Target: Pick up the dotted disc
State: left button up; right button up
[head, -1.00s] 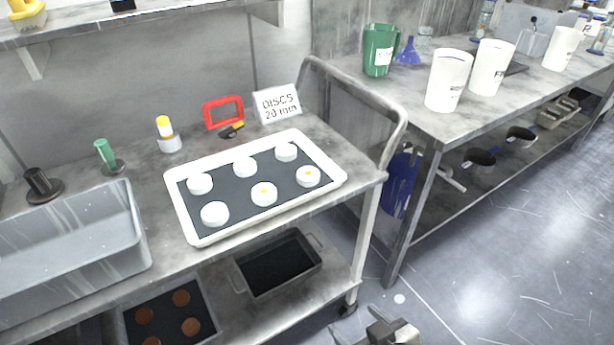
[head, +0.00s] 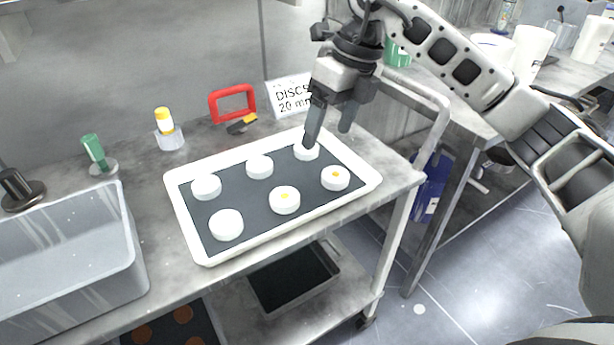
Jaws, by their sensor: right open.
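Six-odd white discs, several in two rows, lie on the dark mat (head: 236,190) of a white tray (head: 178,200). The back-right disc (head: 306,153) and the other discs look plain. My right gripper (head: 329,133) is open and empty, pointing down over the tray's back-right corner, behind the front-right disc. One finger partly covers the back-right disc; I cannot tell whether they touch. My left gripper is out of view.
A sign reading "DISCS 20 mm" (head: 285,93) stands behind the tray, partly hidden by my gripper. A red frame (head: 232,91) and a yellow-capped bottle (head: 165,121) stand behind it. A grey bin (head: 65,250) is at left. A cart rail (head: 440,110) rises at right.

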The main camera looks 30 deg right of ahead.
notch_tip(320, 180, up, 2)
jog(key=m+h, duration=0.1)
jog(key=h, duration=0.1)
send_over(336, 174)
jog(key=s, duration=0.2)
jog(key=f, duration=0.5)
jog(key=w+f, duration=0.1)
jog(key=f, duration=0.9)
jog(key=shift+w, duration=0.4)
jog(key=c, duration=1.1)
